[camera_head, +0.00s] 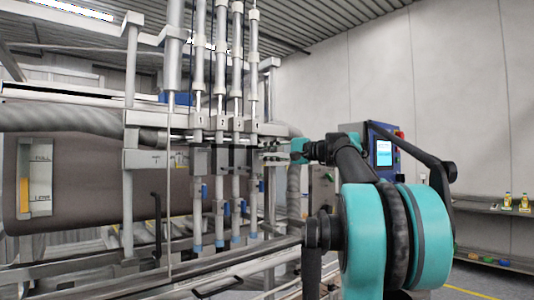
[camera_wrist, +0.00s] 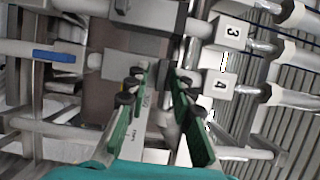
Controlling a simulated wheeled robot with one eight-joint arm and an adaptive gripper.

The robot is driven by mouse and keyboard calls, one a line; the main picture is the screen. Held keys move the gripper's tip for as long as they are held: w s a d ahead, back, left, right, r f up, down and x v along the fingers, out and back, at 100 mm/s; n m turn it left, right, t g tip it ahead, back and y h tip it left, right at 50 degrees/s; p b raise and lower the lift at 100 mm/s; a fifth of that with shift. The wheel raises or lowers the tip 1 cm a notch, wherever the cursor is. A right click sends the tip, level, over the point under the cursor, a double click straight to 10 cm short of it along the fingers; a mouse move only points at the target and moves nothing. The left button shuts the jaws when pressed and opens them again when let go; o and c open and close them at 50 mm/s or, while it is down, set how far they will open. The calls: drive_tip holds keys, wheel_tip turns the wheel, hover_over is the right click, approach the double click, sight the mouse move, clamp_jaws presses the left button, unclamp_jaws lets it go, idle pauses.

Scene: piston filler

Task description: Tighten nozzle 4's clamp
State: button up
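The number 4 block (camera_wrist: 220,84) shows in the wrist view, below the number 3 block (camera_wrist: 232,33). In the head view, nozzle 4's block (camera_head: 256,128) is the rightmost of the row. Dark grey clamp blocks (camera_head: 239,158) sit below the numbered blocks. My gripper (camera_head: 274,151) reaches in from the right beside nozzle 4's clamp area. In the wrist view my gripper (camera_wrist: 160,80) is open, its green-padded fingers apart. A dark part shows between the fingertips; I cannot tell if it is the clamp's handle or if the fingers touch it.
A brown tank (camera_head: 85,185) with a level gauge (camera_head: 36,183) stands at left. A blue control panel (camera_head: 384,155) stands behind my arm. A shelf (camera_head: 490,208) with small bottles is at far right. Pipes and frame bars crowd the space around the nozzles.

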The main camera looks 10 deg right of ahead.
idle(0.3)
drive_tip(key=v, duration=1.2)
drive_tip(key=shift+f, duration=0.1)
